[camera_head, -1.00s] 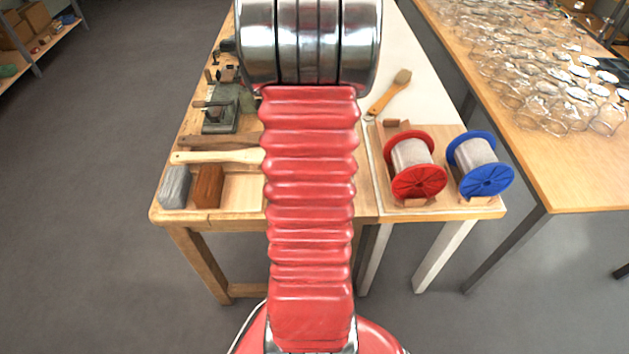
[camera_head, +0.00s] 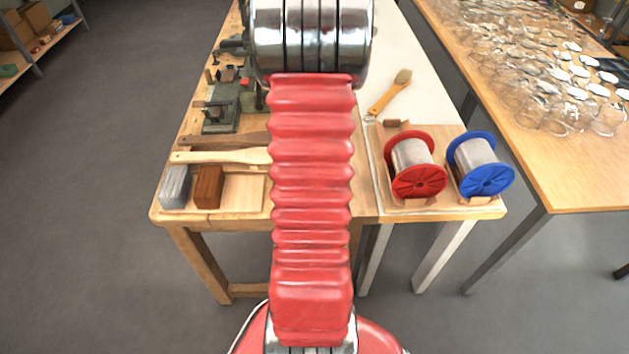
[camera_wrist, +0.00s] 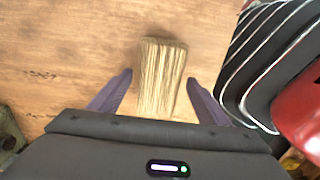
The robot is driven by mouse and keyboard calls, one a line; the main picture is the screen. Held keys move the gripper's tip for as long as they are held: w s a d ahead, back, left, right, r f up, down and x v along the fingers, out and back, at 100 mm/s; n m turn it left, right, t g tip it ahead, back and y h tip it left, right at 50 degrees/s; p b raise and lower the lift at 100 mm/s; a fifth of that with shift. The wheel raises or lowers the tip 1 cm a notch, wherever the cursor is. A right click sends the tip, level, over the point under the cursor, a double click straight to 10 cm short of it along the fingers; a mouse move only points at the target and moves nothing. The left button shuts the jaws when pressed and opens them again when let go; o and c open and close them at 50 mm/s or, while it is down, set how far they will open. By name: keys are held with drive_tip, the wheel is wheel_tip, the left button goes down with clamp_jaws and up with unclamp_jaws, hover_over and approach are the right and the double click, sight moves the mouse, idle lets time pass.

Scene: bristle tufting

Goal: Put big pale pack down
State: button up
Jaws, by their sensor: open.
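The big pale pack (camera_wrist: 160,68) is a block of straw-coloured bristle in the wrist view. It lies on the wooden bench top (camera_wrist: 80,50), apparently flat on it. My gripper (camera_wrist: 161,79) is open, with one dark finger on each side of the pack's near part. Gaps show between both fingers and the pack. The pack's near end is partly hidden by my gripper's body. In the head view my red arm and metal joint hide the pack and my gripper.
A grey pack (camera_head: 174,187) and a brown pack (camera_head: 208,187) stand at the bench's front left. A red spool (camera_head: 419,180) and blue spool (camera_head: 487,180) sit at the front right. A brush (camera_head: 390,92) lies behind them. Glass jars crowd the right table (camera_head: 560,170).

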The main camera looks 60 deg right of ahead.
drive_tip(key=shift+f, duration=0.55)
drive_tip(key=c, duration=1.4)
drive_tip(key=shift+o, duration=0.2)
drive_tip(key=shift+r, duration=0.15)
wheel_tip(320, 180, up, 10)
drive_tip(key=shift+f, duration=0.1)
